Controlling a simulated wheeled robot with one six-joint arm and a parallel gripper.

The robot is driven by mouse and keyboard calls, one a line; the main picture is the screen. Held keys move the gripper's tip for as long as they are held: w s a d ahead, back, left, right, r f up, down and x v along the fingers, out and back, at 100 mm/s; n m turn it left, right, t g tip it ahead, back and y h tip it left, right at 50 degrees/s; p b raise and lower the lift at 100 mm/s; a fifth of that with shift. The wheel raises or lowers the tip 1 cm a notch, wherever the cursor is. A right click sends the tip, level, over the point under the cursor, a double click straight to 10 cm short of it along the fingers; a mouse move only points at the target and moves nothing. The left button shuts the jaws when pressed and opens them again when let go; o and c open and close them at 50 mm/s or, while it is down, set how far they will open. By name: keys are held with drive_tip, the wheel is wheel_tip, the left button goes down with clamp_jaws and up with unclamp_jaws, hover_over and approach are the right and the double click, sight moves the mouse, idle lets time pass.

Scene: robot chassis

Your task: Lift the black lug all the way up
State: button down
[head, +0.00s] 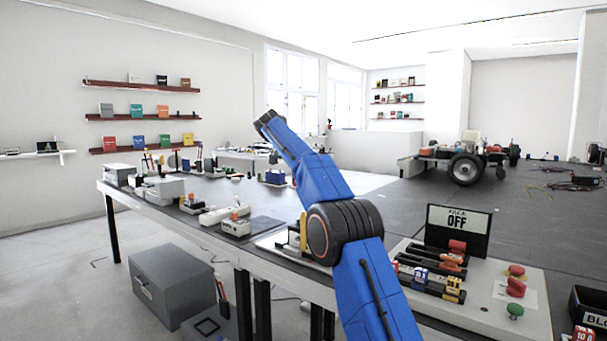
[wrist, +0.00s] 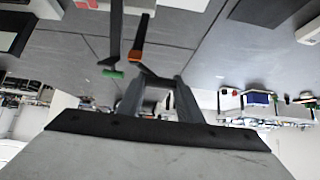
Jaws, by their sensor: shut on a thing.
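In the wrist view, my gripper (wrist: 158,84) has its two grey fingers closed in on a small dark piece between their tips. I take this piece to be the black lug (wrist: 153,77), but it is small and partly hidden by the fingers. A black strip with an orange part (wrist: 135,55) lies just beyond the fingertips. A second black strip with a green tip (wrist: 114,40) lies to its left. In the head view my blue arm bends over the bench, and my gripper is hidden.
The dark bench (head: 270,225) carries several small boxes and devices at left. A control panel (head: 490,300) with an OFF display (head: 457,226), switches and coloured knobs stands right of my arm. A grey toolbox (head: 172,285) sits on the floor. A wheeled cart (head: 462,160) stands at the back.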

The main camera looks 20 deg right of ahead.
drive_tip(key=shift+w+d, duration=0.2)
drive_tip(key=shift+d, duration=0.05)
drive_tip(key=shift+f, duration=0.1)
drive_tip(key=c, duration=1.2)
unclamp_jaws()
drive_tip(key=shift+d, duration=0.1)
